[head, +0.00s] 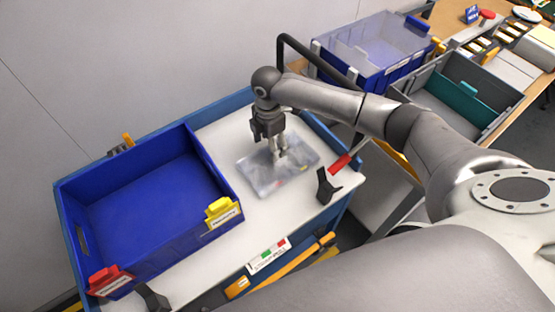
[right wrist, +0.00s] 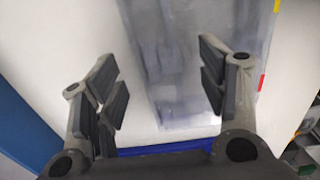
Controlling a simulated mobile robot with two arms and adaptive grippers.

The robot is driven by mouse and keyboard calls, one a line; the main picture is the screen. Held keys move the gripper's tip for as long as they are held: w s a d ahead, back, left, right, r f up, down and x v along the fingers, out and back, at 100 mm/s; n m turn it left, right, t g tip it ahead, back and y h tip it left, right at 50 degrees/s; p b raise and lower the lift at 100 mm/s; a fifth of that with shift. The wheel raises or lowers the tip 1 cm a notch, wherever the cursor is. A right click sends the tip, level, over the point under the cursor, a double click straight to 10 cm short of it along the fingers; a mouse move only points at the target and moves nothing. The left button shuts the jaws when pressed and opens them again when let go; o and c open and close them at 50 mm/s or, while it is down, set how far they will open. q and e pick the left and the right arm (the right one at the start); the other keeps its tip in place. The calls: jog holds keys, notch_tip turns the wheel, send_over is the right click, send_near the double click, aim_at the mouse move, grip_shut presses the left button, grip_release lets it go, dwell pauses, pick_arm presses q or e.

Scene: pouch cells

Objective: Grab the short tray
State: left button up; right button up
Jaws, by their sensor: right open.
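A flat, clear, see-through tray (head: 262,181) lies on the white top of the cart, right of the blue bin. It is small and low, with small red and yellow marks at its right side. My right gripper (head: 279,157) points down over it, fingers apart. In the right wrist view the open fingers (right wrist: 163,85) show nothing held between them. The clear tray (right wrist: 195,60) lies below, its left edge between the fingers and its right edge past the right finger. Whether the fingertips touch it I cannot tell. My left gripper is not in view.
A large, empty blue bin (head: 172,247) with yellow and red label clips fills the cart's left side. A black corner bracket (head: 326,187) and red handle (head: 341,163) stand at right. Behind are a clear-walled bin (head: 372,55) and a grey crate (head: 425,75).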

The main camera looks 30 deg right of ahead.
jog(key=shift+f, duration=0.95)
jog(key=c, duration=0.5)
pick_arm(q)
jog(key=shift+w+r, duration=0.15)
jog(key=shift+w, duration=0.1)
pick_arm(e)
jog(key=c, duration=0.6)
